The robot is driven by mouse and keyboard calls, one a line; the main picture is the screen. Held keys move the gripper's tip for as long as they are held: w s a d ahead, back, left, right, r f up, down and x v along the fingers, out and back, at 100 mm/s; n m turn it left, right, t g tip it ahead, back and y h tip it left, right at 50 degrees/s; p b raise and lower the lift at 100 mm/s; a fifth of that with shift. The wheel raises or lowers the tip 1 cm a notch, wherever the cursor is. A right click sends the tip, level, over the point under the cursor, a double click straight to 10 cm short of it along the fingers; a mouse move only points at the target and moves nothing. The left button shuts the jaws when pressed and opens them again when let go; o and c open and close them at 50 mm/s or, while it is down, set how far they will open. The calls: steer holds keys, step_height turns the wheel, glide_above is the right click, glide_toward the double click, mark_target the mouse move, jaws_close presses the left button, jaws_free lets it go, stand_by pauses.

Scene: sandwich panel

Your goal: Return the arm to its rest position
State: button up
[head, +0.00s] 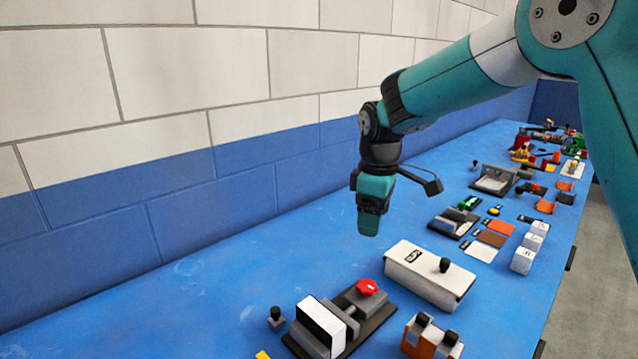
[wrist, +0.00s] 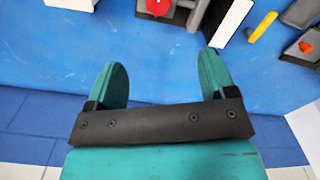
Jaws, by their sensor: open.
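My teal arm reaches in from the upper right in the head view, with my gripper (head: 369,222) pointing down above the blue table (head: 220,270). In the wrist view my gripper (wrist: 162,85) has its two teal fingers spread wide apart, with only blue surface between them. It is open and empty. In the head view it hangs behind and left of a white box with a black knob (head: 430,275), and touches nothing that I can see.
A dark fixture with a red knob (head: 366,287) and a white block (head: 320,325) stands at the front. A small black-knobbed piece (head: 275,318) is left of it. White blocks (head: 523,259), coloured plates (head: 492,238) and more fixtures run along the right. The table's left side is clear, beside the wall (head: 180,215).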

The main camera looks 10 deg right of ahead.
steer(key=s+a+r+m+y, duration=0.2)
steer(key=s, duration=1.3)
steer(key=s+a+r+m+y, duration=0.2)
steer(key=s+r, duration=0.1)
steer(key=s, duration=1.2)
steer(key=shift+a, duration=0.3)
